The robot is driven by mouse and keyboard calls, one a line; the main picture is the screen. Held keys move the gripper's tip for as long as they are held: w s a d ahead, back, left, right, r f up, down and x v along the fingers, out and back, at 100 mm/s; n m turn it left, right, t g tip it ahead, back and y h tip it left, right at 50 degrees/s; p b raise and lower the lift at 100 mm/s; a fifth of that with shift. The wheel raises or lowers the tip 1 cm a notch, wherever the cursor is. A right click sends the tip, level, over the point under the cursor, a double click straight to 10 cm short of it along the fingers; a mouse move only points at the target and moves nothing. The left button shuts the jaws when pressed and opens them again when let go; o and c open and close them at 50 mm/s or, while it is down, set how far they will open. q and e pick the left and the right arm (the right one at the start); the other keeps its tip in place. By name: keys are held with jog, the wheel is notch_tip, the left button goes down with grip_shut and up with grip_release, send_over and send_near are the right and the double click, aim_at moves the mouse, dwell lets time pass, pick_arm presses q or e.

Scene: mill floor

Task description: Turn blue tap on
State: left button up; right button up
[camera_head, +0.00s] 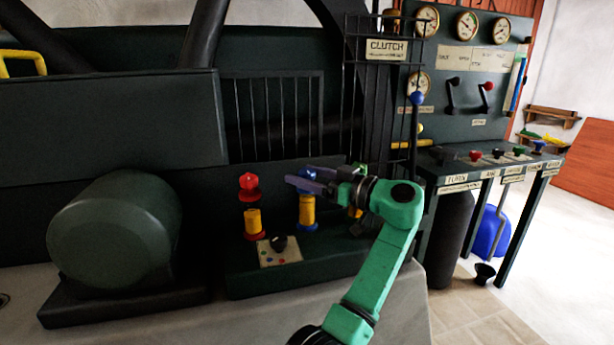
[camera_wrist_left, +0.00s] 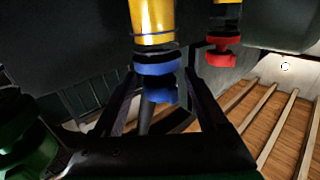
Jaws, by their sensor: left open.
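The blue tap has a yellow body (camera_head: 306,210) with a blue ring at its base, and stands on the dark machine base. Its blue handle (camera_head: 308,172) is partly hidden behind my left gripper (camera_head: 297,184), which is at the height of the handle. In the left wrist view, which looks upside down, the blue handle (camera_wrist_left: 160,90) lies between the two open fingers (camera_wrist_left: 164,80). I cannot tell whether either finger touches it. My right gripper is not in view.
A red tap (camera_head: 253,222) with a yellow body stands just left of the blue one. A small panel (camera_head: 279,252) with a black knob is in front of them. A green round housing (camera_head: 118,228) is at left. A black cage (camera_head: 372,110) with a CLUTCH sign stands behind.

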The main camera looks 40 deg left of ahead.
pick_arm(q)
jog(key=d, duration=1.4)
jog(key=shift+w+d, duration=0.3)
jog(key=shift+w, duration=0.15)
